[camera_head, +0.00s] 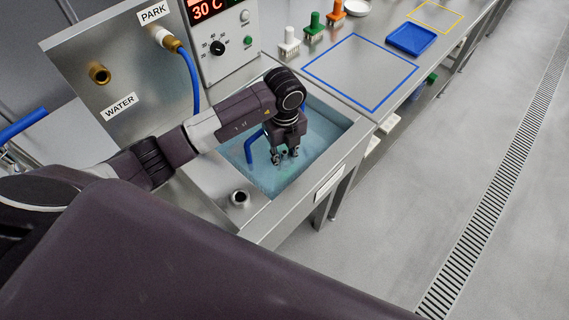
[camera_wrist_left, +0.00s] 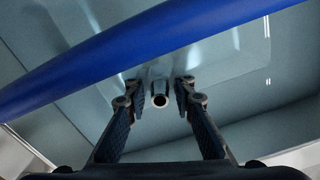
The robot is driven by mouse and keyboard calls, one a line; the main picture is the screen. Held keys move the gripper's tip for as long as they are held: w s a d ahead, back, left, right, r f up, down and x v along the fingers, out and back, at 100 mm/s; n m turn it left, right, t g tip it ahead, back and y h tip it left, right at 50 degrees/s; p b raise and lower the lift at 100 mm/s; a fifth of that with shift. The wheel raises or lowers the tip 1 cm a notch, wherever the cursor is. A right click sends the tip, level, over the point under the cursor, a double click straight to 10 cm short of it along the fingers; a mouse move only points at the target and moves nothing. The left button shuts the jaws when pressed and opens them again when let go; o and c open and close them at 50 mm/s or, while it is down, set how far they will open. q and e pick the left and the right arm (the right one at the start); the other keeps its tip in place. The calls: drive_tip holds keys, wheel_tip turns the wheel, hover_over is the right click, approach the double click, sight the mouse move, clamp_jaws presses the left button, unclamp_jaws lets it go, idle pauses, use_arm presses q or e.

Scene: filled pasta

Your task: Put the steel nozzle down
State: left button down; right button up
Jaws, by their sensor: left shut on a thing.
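My left gripper (camera_head: 285,156) is low over the water-filled basin (camera_head: 349,148), pointing down. It is shut on the steel nozzle (camera_wrist_left: 160,101), whose round dark opening shows between the two fingers in the left wrist view. In the head view the nozzle is mostly hidden by the gripper, and I cannot tell whether its tip touches the water. A blue hose (camera_head: 250,148) bends down into the basin beside the gripper. It also crosses the left wrist view (camera_wrist_left: 120,58) close to the camera. My right gripper is not in view.
A round steel socket (camera_head: 239,198) sits on the basin's near ledge. A panel carries PARK (camera_head: 153,12) and WATER (camera_head: 119,107) labels, with brass fittings beside them. A control box (camera_head: 218,42) reads 30 C. The blue-outlined counter area (camera_head: 360,70) is clear; a blue tray (camera_head: 411,39) lies beyond.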

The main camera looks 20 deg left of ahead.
sight(285, 166)
use_arm(q)
drive_tip(key=shift+f, duration=1.8)
drive_tip(key=shift+f, duration=0.1)
drive_tip(key=c, duration=1.6)
unclamp_jaws()
wheel_tip(285, 166, up, 12)
drive_tip(key=shift+r+b, duration=0.1)
drive_tip(key=shift+b, duration=0.35)
